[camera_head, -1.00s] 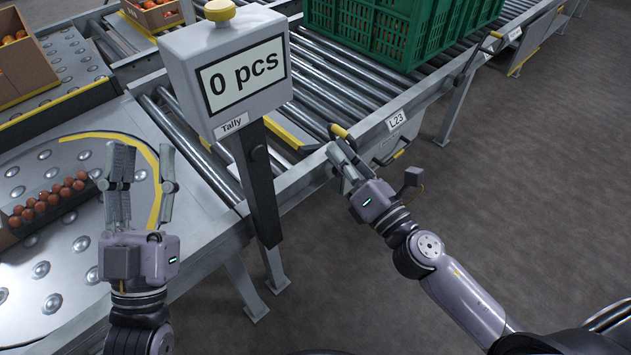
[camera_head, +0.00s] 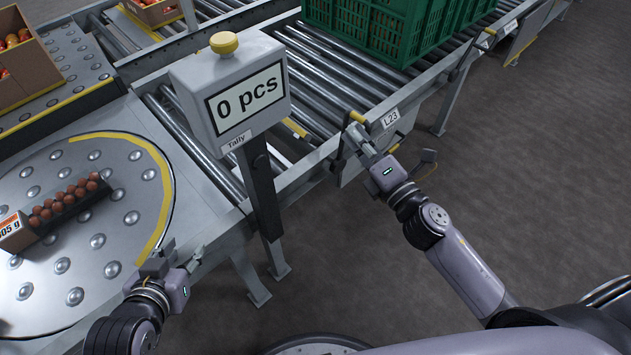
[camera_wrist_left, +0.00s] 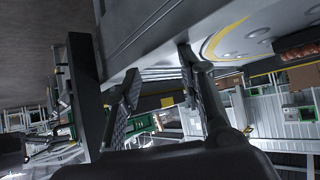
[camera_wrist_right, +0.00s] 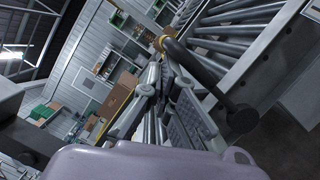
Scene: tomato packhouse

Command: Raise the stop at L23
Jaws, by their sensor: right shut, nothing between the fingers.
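The L23 label (camera_head: 390,118) is on the side rail of the roller conveyor. Just left of it is the stop's lever with a yellow grip (camera_head: 357,117). My right gripper (camera_head: 357,139) is shut and empty, close below the grip; contact is unclear. My left gripper (camera_head: 178,257) is open and empty, by the round table's edge.
The tally box (camera_head: 230,80) reads "0 pcs" and stands on a post between my arms. A green crate (camera_head: 385,30) sits on the rollers further back. A punnet of tomatoes (camera_head: 62,206) lies on the ball-topped round table (camera_head: 110,215). The floor at right is clear.

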